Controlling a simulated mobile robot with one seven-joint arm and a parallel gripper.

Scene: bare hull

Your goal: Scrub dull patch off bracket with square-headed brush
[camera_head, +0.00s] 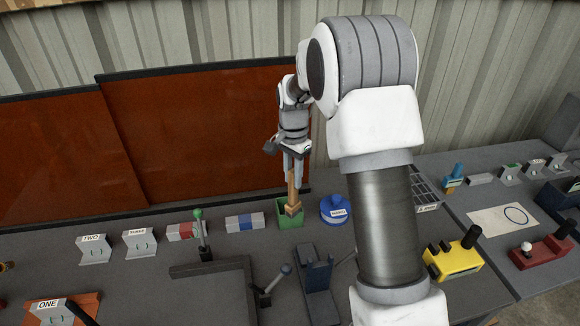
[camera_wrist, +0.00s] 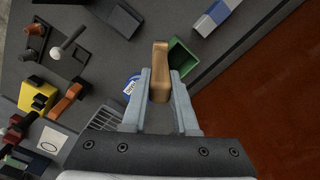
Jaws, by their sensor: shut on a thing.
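My gripper (camera_head: 293,180) is shut on a tan wooden brush handle (camera_head: 292,194), held upright at the green box (camera_head: 290,222). In the wrist view the handle (camera_wrist: 160,55) stands between both fingers of my gripper (camera_wrist: 161,80), beside the green box (camera_wrist: 183,59). I cannot tell the brush head's shape, nor whether its lower end is inside the box. White angled brackets labelled ONE (camera_head: 50,314), TWO (camera_head: 93,250) and a third (camera_head: 140,243) stand at left. ONE is on an orange pad (camera_head: 88,304). Dull patches cannot be made out.
A blue round container (camera_head: 335,211) stands close right of the green box. A blue-and-white block (camera_head: 245,222), a green-knobbed lever (camera_head: 200,228) and a dark raised frame (camera_head: 215,268) are left of it. A yellow block (camera_head: 452,262) is front right. Orange-brown panels (camera_head: 210,130) stand behind.

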